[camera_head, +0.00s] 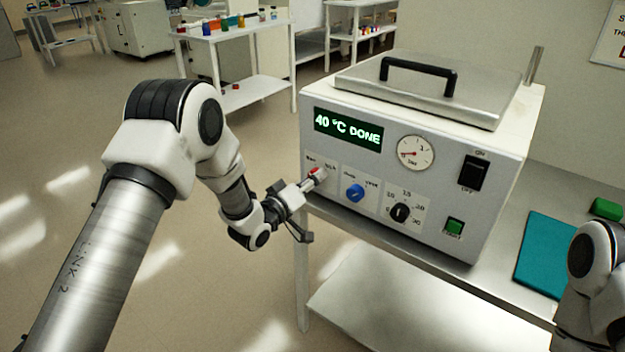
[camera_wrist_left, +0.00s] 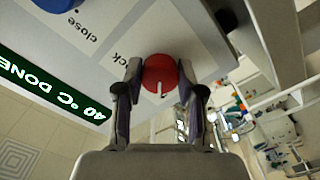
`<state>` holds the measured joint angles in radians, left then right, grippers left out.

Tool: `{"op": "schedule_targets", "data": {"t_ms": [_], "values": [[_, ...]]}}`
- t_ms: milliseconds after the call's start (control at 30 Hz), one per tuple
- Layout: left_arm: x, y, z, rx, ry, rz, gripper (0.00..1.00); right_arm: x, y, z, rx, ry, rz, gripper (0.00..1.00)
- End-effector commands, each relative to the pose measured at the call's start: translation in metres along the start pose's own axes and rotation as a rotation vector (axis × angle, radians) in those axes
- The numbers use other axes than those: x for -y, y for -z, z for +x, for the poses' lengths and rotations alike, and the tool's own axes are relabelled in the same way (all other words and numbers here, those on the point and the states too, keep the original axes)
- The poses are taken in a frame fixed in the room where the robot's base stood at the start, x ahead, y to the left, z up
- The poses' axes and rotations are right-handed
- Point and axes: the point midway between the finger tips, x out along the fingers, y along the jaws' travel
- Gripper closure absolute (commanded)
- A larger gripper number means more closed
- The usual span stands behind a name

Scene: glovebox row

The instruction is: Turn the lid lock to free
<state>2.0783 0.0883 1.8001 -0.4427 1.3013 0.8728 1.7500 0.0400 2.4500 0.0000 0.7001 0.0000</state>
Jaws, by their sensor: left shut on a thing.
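The lid lock is a red round knob (camera_wrist_left: 160,76) with a white pointer line, on the left of the machine's front panel. It also shows as a small red spot in the head view (camera_head: 314,171), mostly behind my fingers. My left gripper (camera_head: 307,182) is shut on the knob; in the wrist view its two fingers (camera_wrist_left: 160,90) sit on either side of it. The label beside the knob is partly hidden, with "ck" readable. The machine (camera_head: 420,120) has a closed metal lid (camera_head: 430,88) with a black handle. My right gripper is out of view.
The display (camera_head: 348,130) reads "40 °C DONE". A blue knob (camera_head: 354,193), black dial (camera_head: 400,212), gauge (camera_head: 415,153), black switch (camera_head: 473,172) and green button (camera_head: 454,227) share the panel. A teal mat (camera_head: 545,252) and green object (camera_head: 606,209) lie right.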

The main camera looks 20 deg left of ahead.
Motion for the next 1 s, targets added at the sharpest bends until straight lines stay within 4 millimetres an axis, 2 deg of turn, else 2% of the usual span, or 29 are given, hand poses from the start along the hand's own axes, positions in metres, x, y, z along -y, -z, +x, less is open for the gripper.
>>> {"op": "schedule_targets", "data": {"t_ms": [367,400,467,833,1000], "values": [[-0.001,0.002,0.001,-0.004,-0.002,-0.007,0.97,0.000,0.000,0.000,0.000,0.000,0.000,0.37],[-0.001,0.002,0.001,-0.004,-0.002,-0.007,0.58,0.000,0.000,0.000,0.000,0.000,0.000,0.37],[-0.001,0.002,0.001,-0.004,-0.002,-0.006,0.37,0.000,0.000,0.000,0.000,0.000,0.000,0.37],[0.000,0.001,-0.004,-0.002,0.001,-0.006,0.37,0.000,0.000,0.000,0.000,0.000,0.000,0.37],[0.001,0.001,-0.032,-0.001,0.003,-0.010,0.37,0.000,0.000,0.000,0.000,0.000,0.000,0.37]]}}
